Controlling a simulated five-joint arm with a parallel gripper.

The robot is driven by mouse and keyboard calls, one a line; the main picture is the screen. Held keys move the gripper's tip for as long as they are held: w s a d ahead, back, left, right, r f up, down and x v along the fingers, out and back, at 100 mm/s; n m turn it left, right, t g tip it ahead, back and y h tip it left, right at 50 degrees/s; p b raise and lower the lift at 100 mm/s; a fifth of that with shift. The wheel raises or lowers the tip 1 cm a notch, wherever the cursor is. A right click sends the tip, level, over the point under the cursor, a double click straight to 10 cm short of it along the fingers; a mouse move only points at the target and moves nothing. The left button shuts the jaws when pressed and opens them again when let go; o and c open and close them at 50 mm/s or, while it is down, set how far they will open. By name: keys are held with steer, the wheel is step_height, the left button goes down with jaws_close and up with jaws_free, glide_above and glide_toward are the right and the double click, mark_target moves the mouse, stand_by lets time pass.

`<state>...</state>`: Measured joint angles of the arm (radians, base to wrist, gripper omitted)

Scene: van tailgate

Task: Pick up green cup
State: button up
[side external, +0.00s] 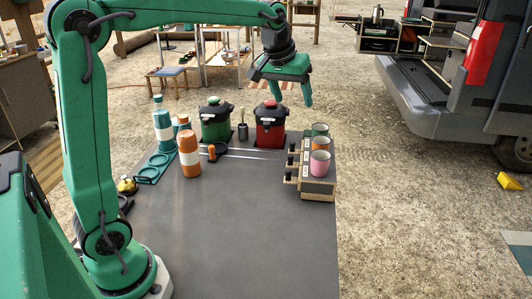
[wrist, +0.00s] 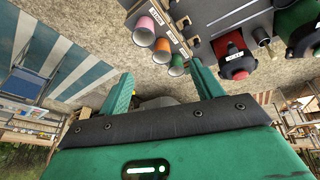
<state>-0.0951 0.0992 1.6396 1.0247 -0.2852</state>
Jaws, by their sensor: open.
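The green cup (side external: 320,129) stands at the far end of a row of three cups on a small dark-topped wooden rack (side external: 318,188) at the table's right edge. An orange cup (side external: 321,143) is in the middle and a pink cup (side external: 320,163) is nearest.
A red-bodied canister (side external: 270,132) and a green canister (side external: 215,125) stand at the table's back, left of the rack. Several dark knobs protrude from the rack's left side. The table (side external: 240,235) is clear in front.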

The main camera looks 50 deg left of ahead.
steer(key=w+a+f+n, duration=0.1)
steer(key=w+a+f, duration=0.15)
steer(key=w, duration=0.25)
steer(key=w+a+f+n, duration=0.1)
steer(key=w+f, duration=0.2)
steer(key=w, duration=0.3)
steer(key=n+g, duration=0.1)
steer(key=n, duration=0.1)
glide_above(320, 133)
steer(key=a, duration=0.1)
step_height(320, 133, down, 8)
steer(key=shift+s+f, duration=0.1)
steer(key=shift+s, duration=0.05)
steer(key=shift+x, duration=1.7)
steer(key=shift+a+f, duration=0.1)
steer(key=shift+a, duration=0.1)
steer(key=shift+x, duration=2.5)
steer(key=shift+a, duration=0.15)
steer(key=c, duration=0.8)
